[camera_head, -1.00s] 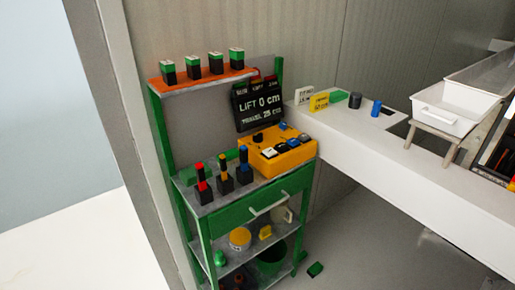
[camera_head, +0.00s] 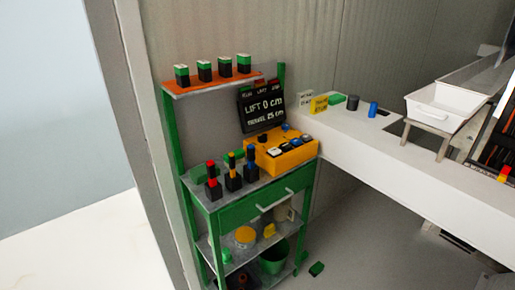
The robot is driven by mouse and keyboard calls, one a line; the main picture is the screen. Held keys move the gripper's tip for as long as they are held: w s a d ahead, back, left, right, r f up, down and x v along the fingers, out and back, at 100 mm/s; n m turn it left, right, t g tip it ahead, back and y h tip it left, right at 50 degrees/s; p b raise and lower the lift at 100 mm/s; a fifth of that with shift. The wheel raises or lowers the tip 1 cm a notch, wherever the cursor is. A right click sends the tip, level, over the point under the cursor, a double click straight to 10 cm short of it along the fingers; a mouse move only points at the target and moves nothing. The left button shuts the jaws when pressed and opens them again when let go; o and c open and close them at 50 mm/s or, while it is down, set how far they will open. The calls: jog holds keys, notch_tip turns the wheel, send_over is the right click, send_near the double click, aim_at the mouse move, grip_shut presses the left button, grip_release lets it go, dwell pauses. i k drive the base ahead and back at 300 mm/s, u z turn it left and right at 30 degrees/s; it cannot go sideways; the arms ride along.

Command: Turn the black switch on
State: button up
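A yellow control box (camera_head: 285,157) sits on the right side of the green cart's worktop. A small black knob (camera_head: 262,138) stands at the box's back left corner. Blue knobs (camera_head: 287,127) and small white and dark switches (camera_head: 274,152) are also on its top. They are too small to tell which are on or off. A black display (camera_head: 262,108) behind the box reads "LIFT 0 cm" and "TRAVEL 25 cm". My gripper is not in view.
Three upright black-based switches with red, yellow and blue tops (camera_head: 233,176) stand left of the box. The green cart (camera_head: 236,216) has an orange top shelf (camera_head: 215,84). A white counter (camera_head: 400,165) with a white tray (camera_head: 440,105) lies right. Open floor shows at lower right.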

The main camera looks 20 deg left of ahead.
aim_at(262, 137)
jog(key=u, duration=0.9)
jog(key=k, duration=1)
jog(key=i, duration=0.95)
jog(key=u, duration=0.05)
